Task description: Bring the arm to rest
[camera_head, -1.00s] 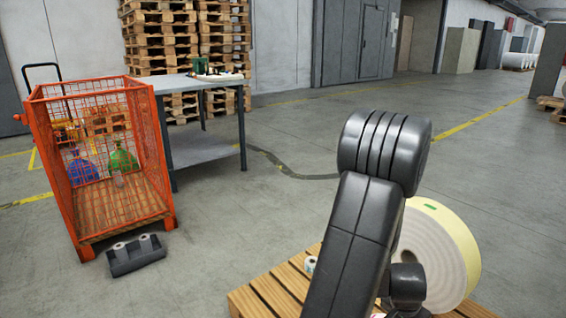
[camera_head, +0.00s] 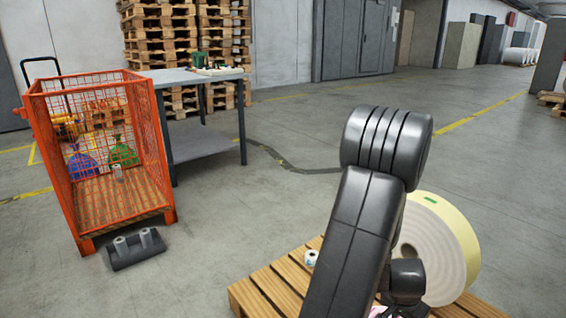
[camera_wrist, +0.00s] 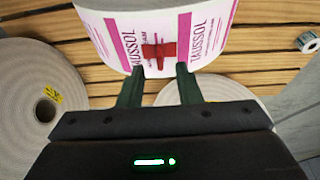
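My arm, dark grey, stands over a wooden pallet in the head view; my gripper is hidden there. I cannot tell whether the fingers touch the roll.
The pallet (camera_head: 268,290) carries a large cream roll (camera_head: 440,250) and a small roll (camera_head: 311,257). An orange mesh cage (camera_head: 165,140), a dark holder with two small rolls (camera_head: 137,252) and a grey table (camera_head: 190,78) stand left. Open floor lies between.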

